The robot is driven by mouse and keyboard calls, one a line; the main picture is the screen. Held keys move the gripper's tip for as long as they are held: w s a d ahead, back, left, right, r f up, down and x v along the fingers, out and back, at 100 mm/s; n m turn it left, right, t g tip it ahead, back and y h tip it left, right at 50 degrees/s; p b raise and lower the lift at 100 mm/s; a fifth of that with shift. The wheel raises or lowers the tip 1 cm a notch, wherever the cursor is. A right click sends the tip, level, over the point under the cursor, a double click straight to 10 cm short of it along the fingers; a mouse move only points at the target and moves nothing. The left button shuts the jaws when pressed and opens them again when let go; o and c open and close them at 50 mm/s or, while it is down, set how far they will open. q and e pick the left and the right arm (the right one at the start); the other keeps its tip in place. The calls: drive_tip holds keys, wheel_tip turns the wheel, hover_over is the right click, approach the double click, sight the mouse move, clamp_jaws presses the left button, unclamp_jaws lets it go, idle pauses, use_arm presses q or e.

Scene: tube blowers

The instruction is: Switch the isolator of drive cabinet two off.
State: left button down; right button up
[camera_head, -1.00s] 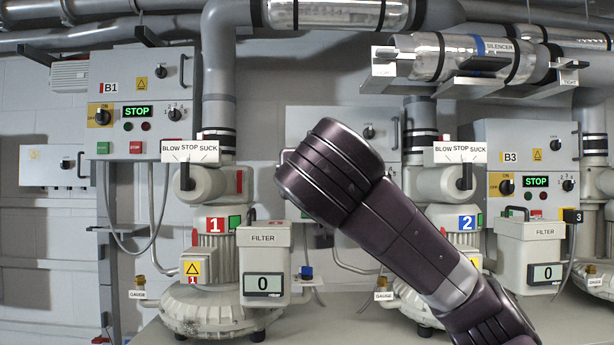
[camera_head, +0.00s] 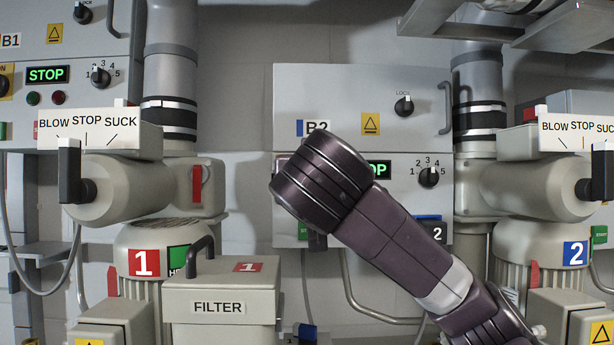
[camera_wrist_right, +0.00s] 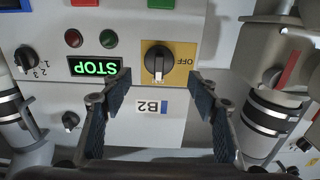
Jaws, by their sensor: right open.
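Drive cabinet two, labelled B2 (camera_head: 290,85), stands in the middle of the head view, with its green STOP display partly covered by my right arm. The arm hides its isolator there. In the right wrist view, which is upside down, the isolator's black knob (camera_wrist_right: 158,62) sits on a yellow plate (camera_wrist_right: 183,62) marked OFF. The knob stands vertical in that picture, its white mark pointing down, not at OFF. My right gripper (camera_wrist_right: 158,84) is open and empty, its fingers either side of the knob in view. I cannot tell if they touch anything. My left gripper is not in view.
Cabinet B1 (camera_head: 85,75) is at the left. Blowers one (camera_head: 143,263) and two (camera_head: 576,254), with BLOW/STOP/SUCK levers, flank B2. A filter box (camera_head: 222,300) stands at the lower left. A speed selector (camera_head: 429,177) and lock (camera_head: 404,105) are on B2's front.

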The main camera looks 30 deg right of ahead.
drive_tip(key=p+x, duration=0.3)
drive_tip(key=x, duration=0.3)
